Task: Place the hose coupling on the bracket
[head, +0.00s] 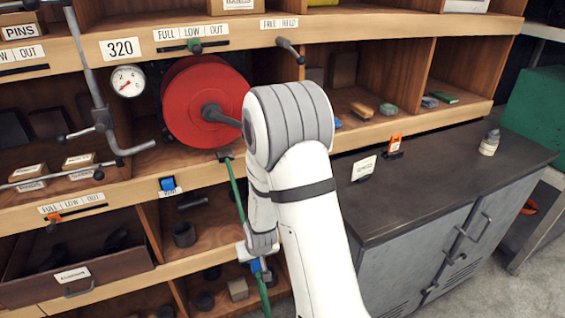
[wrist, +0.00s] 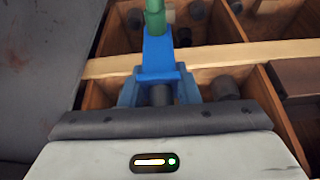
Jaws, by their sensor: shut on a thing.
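The hose coupling is blue, on the end of a green hose (head: 236,190). In the wrist view the coupling (wrist: 158,58) sits between the two blue-grey fingers of my gripper (wrist: 160,92), which is shut on it; the green hose runs away from it at the top. In the head view the coupling (head: 255,265) shows small beside my gripper (head: 262,270), low in front of the lower shelf bays. My arm hides part of this area. A small blue fitting (head: 168,184) with a label is on the shelf edge; I cannot tell if it is the bracket.
A red hose reel (head: 200,103) stands above, left of my arm. A pressure gauge (head: 128,81) and grey pipes (head: 97,85) are further left. A grey cabinet (head: 420,190) stands right. A half-open drawer (head: 80,265) juts out at lower left.

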